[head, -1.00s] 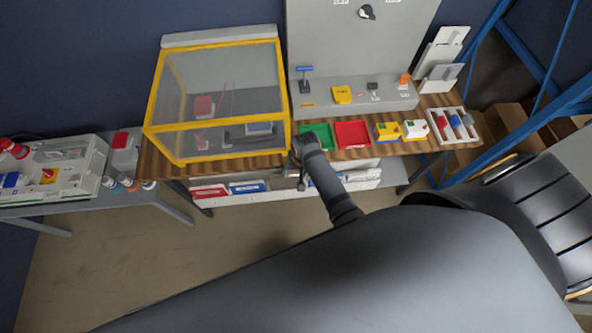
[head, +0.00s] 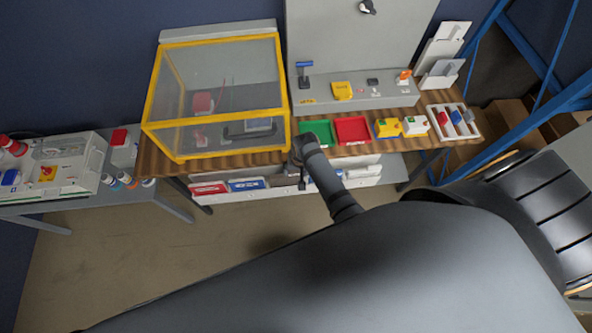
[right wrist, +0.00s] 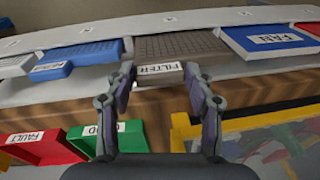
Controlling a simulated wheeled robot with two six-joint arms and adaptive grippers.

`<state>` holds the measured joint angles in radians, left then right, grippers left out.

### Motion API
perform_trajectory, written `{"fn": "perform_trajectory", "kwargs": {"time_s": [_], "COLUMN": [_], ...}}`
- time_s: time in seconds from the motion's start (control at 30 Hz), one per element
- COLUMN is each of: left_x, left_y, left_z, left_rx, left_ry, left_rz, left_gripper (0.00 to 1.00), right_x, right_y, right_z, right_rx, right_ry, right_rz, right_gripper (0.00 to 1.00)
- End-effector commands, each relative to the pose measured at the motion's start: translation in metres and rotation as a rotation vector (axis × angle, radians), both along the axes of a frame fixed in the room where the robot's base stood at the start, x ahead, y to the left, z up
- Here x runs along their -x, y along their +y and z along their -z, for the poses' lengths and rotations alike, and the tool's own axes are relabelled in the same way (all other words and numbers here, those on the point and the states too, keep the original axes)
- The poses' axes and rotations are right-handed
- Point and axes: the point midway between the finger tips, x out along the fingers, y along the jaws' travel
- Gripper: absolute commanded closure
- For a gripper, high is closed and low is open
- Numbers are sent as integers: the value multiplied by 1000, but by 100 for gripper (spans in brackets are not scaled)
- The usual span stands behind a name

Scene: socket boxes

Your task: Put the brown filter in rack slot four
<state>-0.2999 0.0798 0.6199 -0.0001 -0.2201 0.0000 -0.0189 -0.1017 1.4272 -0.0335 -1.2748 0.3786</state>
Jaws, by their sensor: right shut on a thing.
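The brown filter (right wrist: 180,46) is a flat ribbed piece with a white FILTER label, in the right wrist view. It lies on the pale rack shelf (right wrist: 225,75), which also shows below the workbench top in the head view (head: 228,199). My right gripper (right wrist: 159,74) has a finger at each side of the label end and is shut on the filter. In the head view my right gripper (head: 302,184) is small at the front of the rack, and the filter is hard to make out. Slot numbers are not readable. My left gripper is not in view.
A blue FAN piece (right wrist: 269,41) lies beside the filter, and a blue-and-grey piece (right wrist: 78,58) on its other side. Green (head: 318,130) and red (head: 352,130) trays and a yellow-framed case (head: 213,158) stand on the workbench above. The floor in front is clear.

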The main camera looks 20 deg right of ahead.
Motion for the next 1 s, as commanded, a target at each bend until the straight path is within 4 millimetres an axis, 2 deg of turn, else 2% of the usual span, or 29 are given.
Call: {"fn": "perform_trajectory", "kwargs": {"time_s": [0.17,0.63,0.9,0.93,1.0], "left_x": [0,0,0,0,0], "left_y": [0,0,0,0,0], "left_z": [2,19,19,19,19], "left_rx": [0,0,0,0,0], "left_ry": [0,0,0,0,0], "left_rz": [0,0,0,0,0], "left_gripper": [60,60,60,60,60], "right_x": [0,0,0,0,0], "right_y": [0,0,0,0,0], "right_z": [3,35,37,37,37], "right_rx": [0,0,-1,-1,-1], "right_ry": [1,1,0,0,0], "right_rz": [0,0,0,0,0], "right_gripper": [74,74,74,44,34]}}
